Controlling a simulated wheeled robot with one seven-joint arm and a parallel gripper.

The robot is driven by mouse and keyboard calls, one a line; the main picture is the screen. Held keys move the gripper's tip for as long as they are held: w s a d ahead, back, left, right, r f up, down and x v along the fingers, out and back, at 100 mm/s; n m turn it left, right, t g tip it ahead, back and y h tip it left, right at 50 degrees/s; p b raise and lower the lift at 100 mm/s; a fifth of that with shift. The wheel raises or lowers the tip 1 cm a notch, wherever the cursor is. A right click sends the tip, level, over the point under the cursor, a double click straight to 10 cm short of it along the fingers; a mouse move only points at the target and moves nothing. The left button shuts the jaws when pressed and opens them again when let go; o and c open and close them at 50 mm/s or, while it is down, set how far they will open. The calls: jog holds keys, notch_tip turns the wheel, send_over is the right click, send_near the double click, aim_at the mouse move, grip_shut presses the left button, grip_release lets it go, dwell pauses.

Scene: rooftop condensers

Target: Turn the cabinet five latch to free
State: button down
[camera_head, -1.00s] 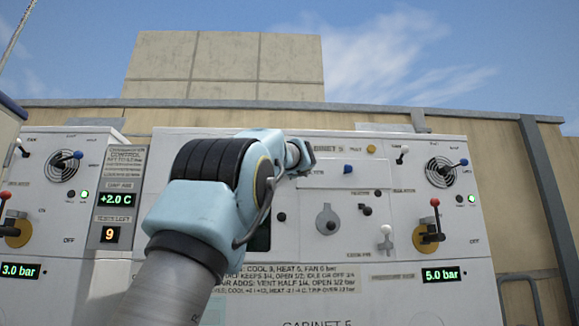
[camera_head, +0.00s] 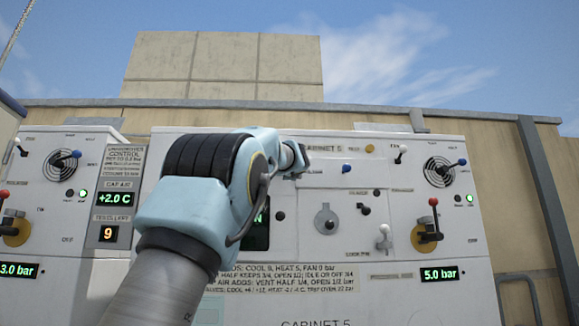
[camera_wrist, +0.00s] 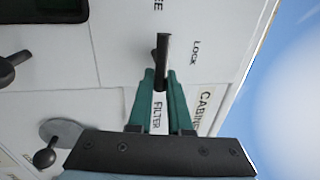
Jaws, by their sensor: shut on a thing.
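Cabinet five (camera_head: 400,290) is the white panel in front of me, with its name partly showing near the top and bottom. In the wrist view the dark latch handle (camera_wrist: 162,48) stands between the printed words LOCK and a word ending in "EE", which is cut off. My gripper (camera_wrist: 160,78) has its teal fingers closed on the handle, above a FILTER label. In the head view my gripper (camera_head: 296,160) is at the upper middle of the panel, and the arm hides the latch.
Right of the arm are a blue knob (camera_head: 346,168), a grey round plate (camera_head: 326,220), a red-tipped lever (camera_head: 433,204) and a fan dial (camera_head: 438,172). In the wrist view a dark knob (camera_wrist: 45,158) sits at lower left. A pressure display (camera_head: 440,274) reads 5.0 bar.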

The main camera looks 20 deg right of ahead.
jog(key=shift+a+r, duration=0.2)
jog(key=shift+a, duration=0.05)
jog(key=c, duration=1.1)
grip_release()
jog(key=shift+o, duration=1.3)
jog(key=shift+d+f, duration=0.1)
jog(key=shift+s+f, duration=0.1)
jog(key=b+v, duration=0.6)
jog(key=v, duration=0.4)
jog(key=shift+s+b, duration=0.35)
jog(key=shift+s, duration=0.05)
